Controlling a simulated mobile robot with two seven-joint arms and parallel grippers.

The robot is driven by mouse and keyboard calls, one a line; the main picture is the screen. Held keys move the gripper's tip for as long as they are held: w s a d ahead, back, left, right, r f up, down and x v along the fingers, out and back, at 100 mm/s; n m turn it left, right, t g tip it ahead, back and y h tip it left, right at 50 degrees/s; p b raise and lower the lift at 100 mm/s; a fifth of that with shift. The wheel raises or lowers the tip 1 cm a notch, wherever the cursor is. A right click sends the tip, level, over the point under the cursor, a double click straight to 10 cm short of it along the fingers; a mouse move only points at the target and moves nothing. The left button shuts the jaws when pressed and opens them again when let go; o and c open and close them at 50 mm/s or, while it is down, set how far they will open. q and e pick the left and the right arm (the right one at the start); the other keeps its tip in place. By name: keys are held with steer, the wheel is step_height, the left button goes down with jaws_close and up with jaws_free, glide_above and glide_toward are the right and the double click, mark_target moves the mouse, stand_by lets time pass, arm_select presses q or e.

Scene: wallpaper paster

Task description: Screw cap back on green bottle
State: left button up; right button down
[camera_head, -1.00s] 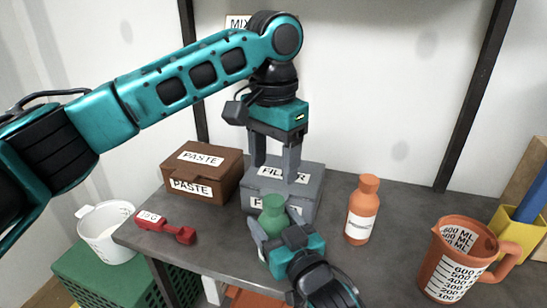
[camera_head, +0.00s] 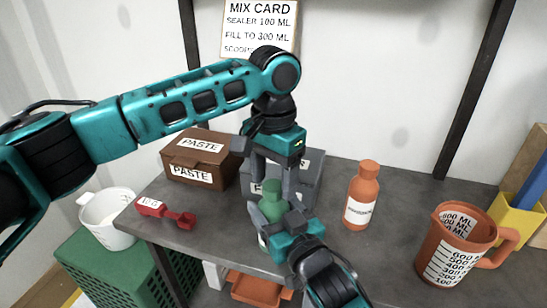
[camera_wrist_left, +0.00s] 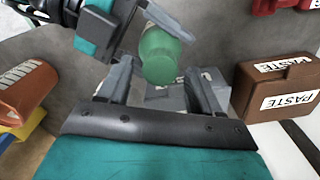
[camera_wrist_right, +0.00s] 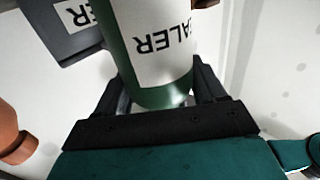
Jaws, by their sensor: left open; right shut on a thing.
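The green bottle (camera_head: 270,208) stands upright over the front part of the table, with a narrower green top. I cannot tell whether that top is a seated cap or how tight it is. My right gripper (camera_head: 280,228) is shut on the bottle's body; its SEALER label shows in the right wrist view (camera_wrist_right: 155,45). My left gripper (camera_head: 273,184) is open and points down from above, its fingers on either side of the bottle's top. In the left wrist view the bottle's round green top (camera_wrist_left: 163,52) lies between the open fingers, with gaps beside it.
A grey FILLER box (camera_head: 308,180) stands close behind the bottle, and a brown PASTE box (camera_head: 198,160) to its left. A red scoop (camera_head: 165,212) lies near the left edge. An orange bottle (camera_head: 362,195) and a measuring jug (camera_head: 455,245) stand right. A mix card (camera_head: 258,28) hangs behind.

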arm_select(q)
steer(key=shift+f, duration=0.6)
steer(key=c, duration=1.1)
steer(key=o, duration=1.3)
steer(key=shift+c, duration=0.2)
steer(key=shift+r, duration=0.15)
step_height(320, 180, up, 12)
